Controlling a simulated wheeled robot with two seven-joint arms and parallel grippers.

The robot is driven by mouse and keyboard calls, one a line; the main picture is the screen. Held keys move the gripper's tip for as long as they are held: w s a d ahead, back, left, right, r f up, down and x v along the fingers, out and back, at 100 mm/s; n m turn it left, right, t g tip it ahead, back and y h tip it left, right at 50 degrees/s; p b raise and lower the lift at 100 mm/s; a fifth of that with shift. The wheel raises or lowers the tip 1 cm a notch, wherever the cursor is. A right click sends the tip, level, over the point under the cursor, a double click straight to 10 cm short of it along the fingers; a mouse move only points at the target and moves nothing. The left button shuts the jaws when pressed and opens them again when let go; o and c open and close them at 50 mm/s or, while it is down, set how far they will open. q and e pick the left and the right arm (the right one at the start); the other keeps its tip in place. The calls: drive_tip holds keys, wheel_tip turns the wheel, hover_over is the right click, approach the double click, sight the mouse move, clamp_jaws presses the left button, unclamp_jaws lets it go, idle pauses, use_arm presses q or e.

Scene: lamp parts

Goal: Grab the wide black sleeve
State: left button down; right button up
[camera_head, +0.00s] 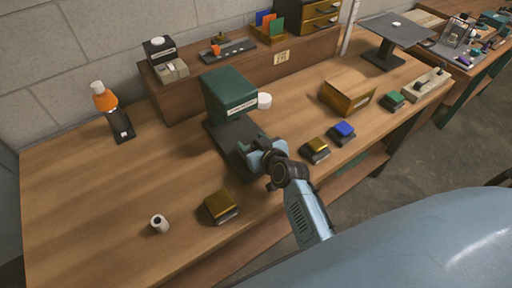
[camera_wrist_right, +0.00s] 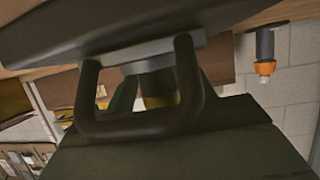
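I cannot make out a wide black sleeve for certain in either view. A small white cylinder (camera_head: 160,223) with a dark opening stands at the front left of the bench. My right gripper (camera_head: 254,156) is at the front edge of the dark base of a green block-shaped device (camera_head: 231,95). Its fingertips are too small and too covered to show whether it is open or shut, or whether it touches anything. In the right wrist view, a dark U-shaped bar (camera_wrist_right: 140,128) fills the middle, close to the camera. My left gripper is not in view.
A yellow-topped block (camera_head: 220,205), a blue-topped block (camera_head: 342,131) and an open brown box (camera_head: 347,98) are on the wooden bench (camera_head: 75,190). The bench's left part is mostly clear.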

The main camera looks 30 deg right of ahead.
drive_tip(key=c, duration=1.1)
drive_tip(key=shift+o, duration=0.2)
